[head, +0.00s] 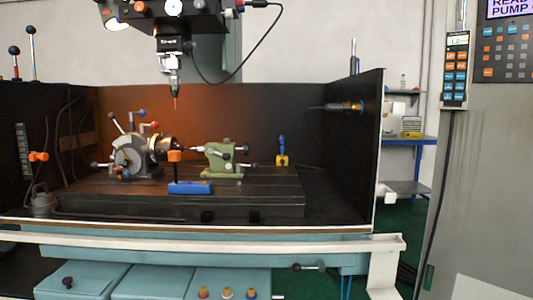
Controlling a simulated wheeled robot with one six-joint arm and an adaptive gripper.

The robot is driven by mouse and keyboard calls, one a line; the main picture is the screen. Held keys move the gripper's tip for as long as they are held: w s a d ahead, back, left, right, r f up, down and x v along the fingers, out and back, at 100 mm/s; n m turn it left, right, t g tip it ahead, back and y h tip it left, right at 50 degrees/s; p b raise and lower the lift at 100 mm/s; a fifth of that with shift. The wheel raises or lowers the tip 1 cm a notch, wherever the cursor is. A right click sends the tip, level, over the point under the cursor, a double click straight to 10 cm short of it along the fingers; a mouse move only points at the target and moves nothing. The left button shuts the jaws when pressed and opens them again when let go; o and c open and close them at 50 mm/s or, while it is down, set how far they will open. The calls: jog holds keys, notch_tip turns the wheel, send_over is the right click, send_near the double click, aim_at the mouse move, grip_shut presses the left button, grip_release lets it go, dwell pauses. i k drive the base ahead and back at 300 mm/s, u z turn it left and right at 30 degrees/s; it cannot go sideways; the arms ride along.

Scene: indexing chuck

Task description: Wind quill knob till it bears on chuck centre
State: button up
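The indexing head (128,160) with its brass-and-dark chuck (160,147) sits at the left on the machine table. A green tailstock (222,158) stands right of it, facing the chuck. A dark handle, perhaps the quill knob (243,150), sticks out at the tailstock's right side. My gripper is not in view.
The spindle (175,85) hangs above the chuck. A yellow-based blue item (282,157) stands at the right on the table. Dark enclosure walls (350,140) flank the table, and a pale front rail (200,237) crosses before it.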

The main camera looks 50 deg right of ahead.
aim_at(245, 148)
jog(key=k, duration=0.4)
jog(key=z, duration=0.9)
